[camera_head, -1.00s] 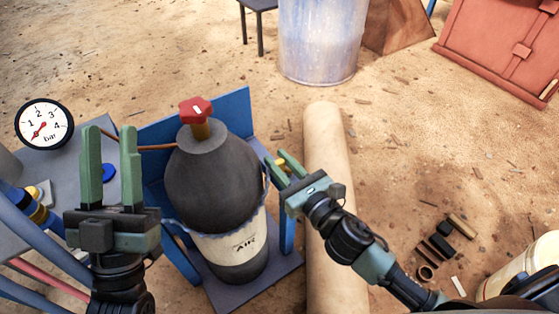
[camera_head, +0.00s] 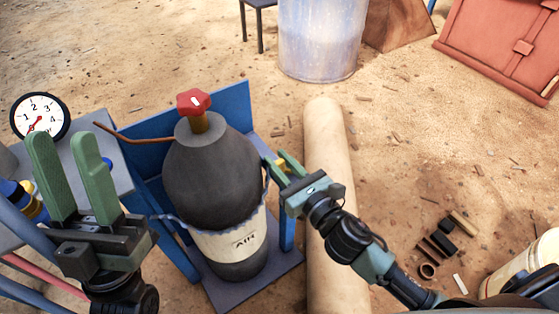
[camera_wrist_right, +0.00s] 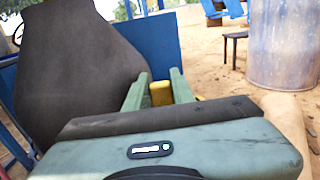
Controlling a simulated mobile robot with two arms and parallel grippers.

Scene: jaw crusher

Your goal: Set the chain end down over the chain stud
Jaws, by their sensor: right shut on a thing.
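A dark grey gas cylinder (camera_head: 210,175) with a white lower band and a red valve knob (camera_head: 194,102) stands in a blue rack (camera_head: 235,103). A thin blue-grey chain (camera_head: 205,230) runs across the cylinder's front and up its right side. My right gripper (camera_head: 279,163) is at the cylinder's right, by the rack's side, shut on a small yellow piece that seems to be the chain end. This yellow chain end (camera_wrist_right: 161,93) shows between the fingers in the right wrist view. I cannot make out the chain stud. My left gripper (camera_head: 62,143) is open and empty, left of the cylinder.
A pressure gauge (camera_head: 40,117) and a grey table (camera_head: 108,160) are at the left. A copper pipe (camera_head: 130,137) ends left of the valve. A beige pipe (camera_head: 328,190) lies right of the rack. Open sandy ground lies beyond, with small scraps at the right.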

